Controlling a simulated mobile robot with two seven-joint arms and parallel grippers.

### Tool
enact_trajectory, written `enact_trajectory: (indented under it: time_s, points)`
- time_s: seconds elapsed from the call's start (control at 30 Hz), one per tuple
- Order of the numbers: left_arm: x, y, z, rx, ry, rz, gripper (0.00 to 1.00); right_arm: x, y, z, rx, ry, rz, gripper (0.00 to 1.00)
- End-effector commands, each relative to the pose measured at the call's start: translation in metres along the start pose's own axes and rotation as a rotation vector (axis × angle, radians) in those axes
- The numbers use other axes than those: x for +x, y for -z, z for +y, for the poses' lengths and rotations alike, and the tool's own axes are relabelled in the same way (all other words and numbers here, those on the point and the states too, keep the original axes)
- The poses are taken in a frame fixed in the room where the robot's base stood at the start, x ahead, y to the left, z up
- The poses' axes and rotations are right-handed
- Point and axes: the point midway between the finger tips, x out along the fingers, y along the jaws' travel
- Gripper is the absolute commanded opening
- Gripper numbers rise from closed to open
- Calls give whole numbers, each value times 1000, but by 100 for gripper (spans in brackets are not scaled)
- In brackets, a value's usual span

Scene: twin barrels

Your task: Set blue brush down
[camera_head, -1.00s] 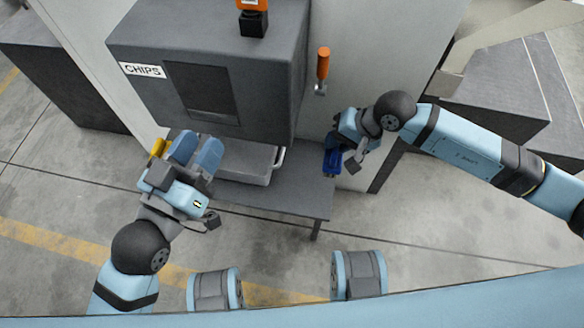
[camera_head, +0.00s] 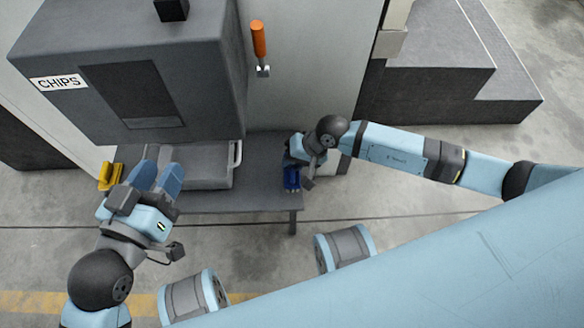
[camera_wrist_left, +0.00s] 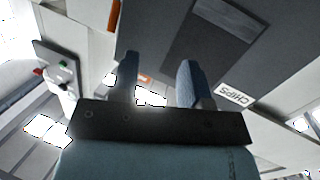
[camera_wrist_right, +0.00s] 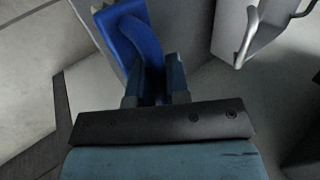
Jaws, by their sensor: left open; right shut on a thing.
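The blue brush (camera_wrist_right: 146,45) is between the fingers of my right gripper (camera_wrist_right: 160,80), which is shut on it. In the head view the brush (camera_head: 291,178) shows at the right end of the grey bench (camera_head: 230,198), partly hidden by my right gripper (camera_head: 298,165). I cannot tell whether it touches the bench. My left gripper (camera_head: 158,178) is open and empty, in front of the machine's left side. In the left wrist view its two fingers (camera_wrist_left: 158,85) are apart with nothing between them.
A grey machine with a CHIPS label (camera_head: 59,82) stands behind the bench. A grey tray with a handle (camera_head: 237,165) sits under it. A yellow object (camera_head: 109,176) is at the bench's left end. An orange-handled tool (camera_head: 258,40) hangs on the wall panel. Dark steps (camera_head: 430,80) stand at right.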

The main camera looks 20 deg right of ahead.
Motion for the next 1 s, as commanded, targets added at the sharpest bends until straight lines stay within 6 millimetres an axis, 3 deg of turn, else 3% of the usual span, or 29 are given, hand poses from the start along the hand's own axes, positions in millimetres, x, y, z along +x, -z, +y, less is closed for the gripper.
enact_trajectory:
  time_s: [0.17, 0.57, 0.6, 0.67, 1.0]
  points:
    - [4, -1, -6, 62, 1, 31, 43, 25, 0, 17, 2, -2, -1, 0]
    - [3, -1, -8, 83, 3, 42, 43, 29, 0, 20, 0, -1, 0, 0]
    - [3, 2, -7, 86, 2, 45, 43, 28, 0, 19, 0, -1, 0, 25]
    - [4, 2, -7, 87, 2, 46, 43, 28, 0, 19, 0, -1, 0, 39]
    - [4, 6, -6, 81, 0, 44, 43, 24, 0, 18, 2, -4, -1, 42]
